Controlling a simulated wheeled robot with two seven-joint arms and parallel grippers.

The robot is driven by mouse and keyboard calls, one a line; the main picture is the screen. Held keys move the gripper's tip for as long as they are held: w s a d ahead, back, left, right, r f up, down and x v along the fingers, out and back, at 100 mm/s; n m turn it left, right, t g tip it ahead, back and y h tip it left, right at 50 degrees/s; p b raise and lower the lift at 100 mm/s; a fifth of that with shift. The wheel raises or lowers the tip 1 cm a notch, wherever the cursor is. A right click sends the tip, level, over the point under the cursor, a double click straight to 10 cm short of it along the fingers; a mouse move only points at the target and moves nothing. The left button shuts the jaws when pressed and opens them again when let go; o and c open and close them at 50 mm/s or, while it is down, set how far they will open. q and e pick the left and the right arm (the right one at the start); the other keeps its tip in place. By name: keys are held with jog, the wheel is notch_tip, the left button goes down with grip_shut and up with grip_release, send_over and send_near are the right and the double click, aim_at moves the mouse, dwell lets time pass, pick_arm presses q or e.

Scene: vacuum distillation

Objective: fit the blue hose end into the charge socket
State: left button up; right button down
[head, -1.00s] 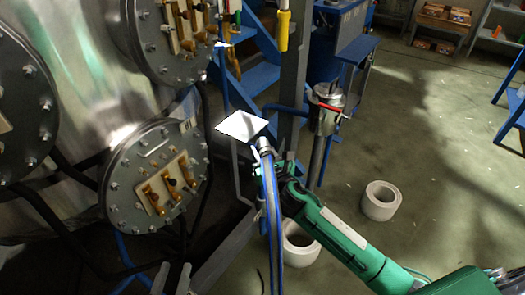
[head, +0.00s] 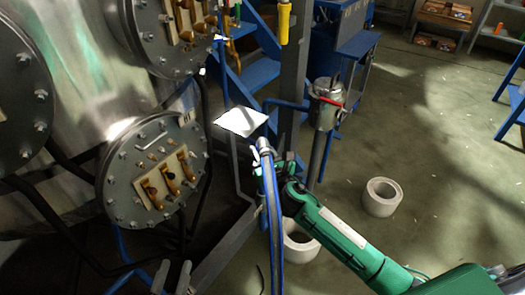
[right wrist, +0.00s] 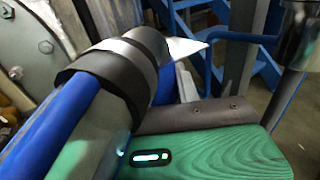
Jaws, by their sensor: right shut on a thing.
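The blue hose (head: 273,225) hangs down the middle of the head view, and its grey end (head: 264,147) points up. My right gripper (head: 270,160) is shut on the hose just below that end. In the right wrist view the hose (right wrist: 62,120) runs up into a dark coupling with a grey band (right wrist: 125,72), in the air. A bright white plate (head: 240,122) lies just beyond the end in the head view; contact cannot be told. I cannot make out the charge socket for certain. My left gripper cannot be clearly told from the frame parts at the lower left.
A steel vessel with bolted round flanges (head: 125,150) fills the left. Blue steps (head: 262,90), a grey post (head: 293,90) and a metal canister (head: 325,105) stand behind the hose.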

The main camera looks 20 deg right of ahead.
pick_arm(q)
jog(key=shift+f+b, duration=0.3)
jog(key=shift+f, duration=0.1)
pick_arm(e)
jog(key=shift+f, duration=0.55)
jog(key=c, duration=0.9)
grip_release()
jog(key=shift+f, duration=0.1)
jog(key=shift+s, duration=0.55)
pick_arm(q)
jog(key=shift+s+d+f+g+p, duration=0.25)
jog(key=shift+s+f+g+p, duration=0.15)
jog(key=shift+s+f+g, duration=0.4)
jog(key=shift+s+d+f+g+p, duration=0.2)
jog(key=shift+s+f+g+p, duration=0.3)
jog(key=shift+f, duration=0.45)
pick_arm(e)
jog(key=shift+s+d, duration=0.25)
jog(key=shift+s, duration=1.85)
jog(key=shift+s+d, duration=0.2)
jog(key=shift+s, duration=1.95)
jog(key=shift+s+d, duration=0.25)
jog(key=shift+s, duration=1.85)
